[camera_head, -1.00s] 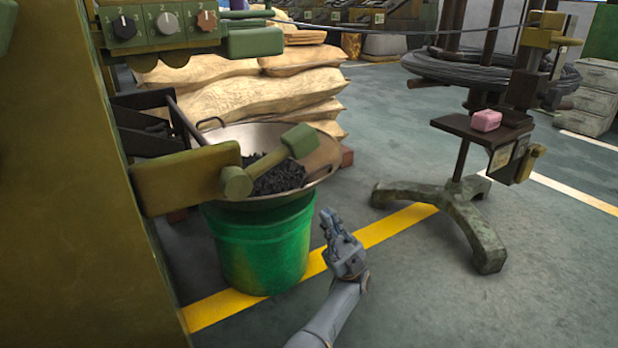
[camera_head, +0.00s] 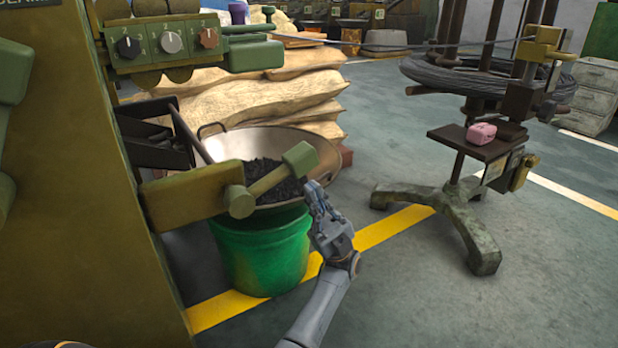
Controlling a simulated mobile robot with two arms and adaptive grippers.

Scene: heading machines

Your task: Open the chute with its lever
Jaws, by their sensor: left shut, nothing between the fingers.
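The lever (camera_head: 270,179) is a short olive rod on a round hub, with a green block-shaped knob (camera_head: 299,158) at its upper right end. It sits on the end of an olive housing on the machine's side. The dark metal chute (camera_head: 150,135) is behind this housing, partly hidden; I cannot tell its state clearly. My left gripper (camera_head: 316,194) is grey, shut and empty. Its fingertips point up, just below and right of the knob, and appear apart from it. My right gripper is not in view.
A wide metal pan (camera_head: 322,172) of dark small parts rests on a green bucket (camera_head: 265,255) below the lever. Stacked sacks (camera_head: 290,95) stand behind. A wire stand (camera_head: 470,225) holding a pink block (camera_head: 481,133) is at right. The floor between is clear.

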